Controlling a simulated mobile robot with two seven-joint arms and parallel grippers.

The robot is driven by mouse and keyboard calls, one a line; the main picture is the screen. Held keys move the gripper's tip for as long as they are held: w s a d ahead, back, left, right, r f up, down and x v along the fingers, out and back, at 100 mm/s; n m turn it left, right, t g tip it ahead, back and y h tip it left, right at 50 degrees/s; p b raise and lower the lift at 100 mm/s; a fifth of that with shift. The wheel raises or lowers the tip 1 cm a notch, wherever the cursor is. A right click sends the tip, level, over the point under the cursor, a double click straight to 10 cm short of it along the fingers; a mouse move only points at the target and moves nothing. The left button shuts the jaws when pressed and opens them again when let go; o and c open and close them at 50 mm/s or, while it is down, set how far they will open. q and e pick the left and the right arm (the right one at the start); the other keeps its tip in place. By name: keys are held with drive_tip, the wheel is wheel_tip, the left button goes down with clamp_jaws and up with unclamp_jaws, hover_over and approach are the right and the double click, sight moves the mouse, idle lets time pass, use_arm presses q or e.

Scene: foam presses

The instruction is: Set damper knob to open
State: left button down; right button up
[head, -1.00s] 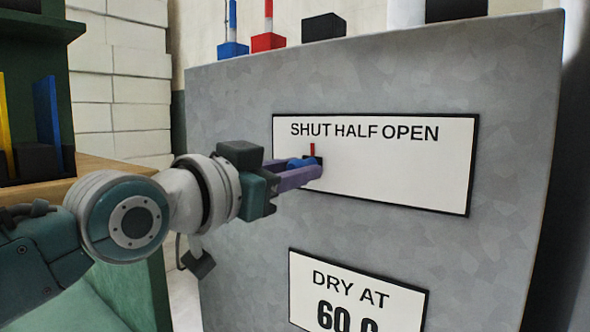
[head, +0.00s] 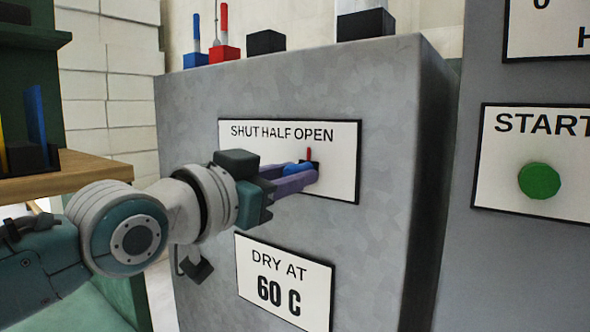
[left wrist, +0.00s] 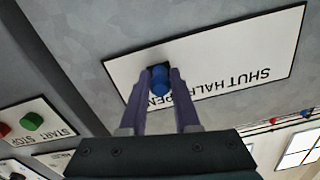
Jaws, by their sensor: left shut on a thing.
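The damper knob is a blue knob (head: 297,168) with a red pointer (head: 308,154) above it, on a white panel (head: 340,180) marked SHUT, HALF, OPEN. The red pointer stands under the word OPEN. My left gripper (head: 305,177) is shut on the knob, its purple fingers on either side. In the left wrist view the blue knob (left wrist: 160,82) sits between the two fingers (left wrist: 162,90), beside the upside-down word OPEN, which is partly hidden. My right gripper is not in view.
A DRY AT 60 C plate (head: 285,283) is below on the same grey cabinet (head: 385,110). A second cabinet at right bears a START plate with a green button (head: 539,180). Blue (head: 195,54) and red (head: 224,53) blocks stand on the cabinet top. A wooden shelf (head: 75,172) is at left.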

use_arm(q)
drive_tip(key=shift+s+d+r, duration=0.1)
drive_tip(key=shift+d, duration=0.05)
drive_tip(key=c, duration=1)
unclamp_jaws()
drive_tip(key=shift+c, duration=0.2)
drive_tip(key=shift+o, duration=1.4)
drive_tip(key=shift+s+d, duration=0.1)
drive_tip(key=shift+o, duration=0.5)
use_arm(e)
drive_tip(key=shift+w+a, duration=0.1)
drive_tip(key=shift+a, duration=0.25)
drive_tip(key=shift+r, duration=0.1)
use_arm(q)
drive_tip(key=shift+s+a+p, duration=0.25)
drive_tip(key=shift+a+p, duration=0.05)
drive_tip(key=shift+a, duration=0.05)
drive_tip(key=p+v, duration=0.3)
drive_tip(key=v, duration=0.6)
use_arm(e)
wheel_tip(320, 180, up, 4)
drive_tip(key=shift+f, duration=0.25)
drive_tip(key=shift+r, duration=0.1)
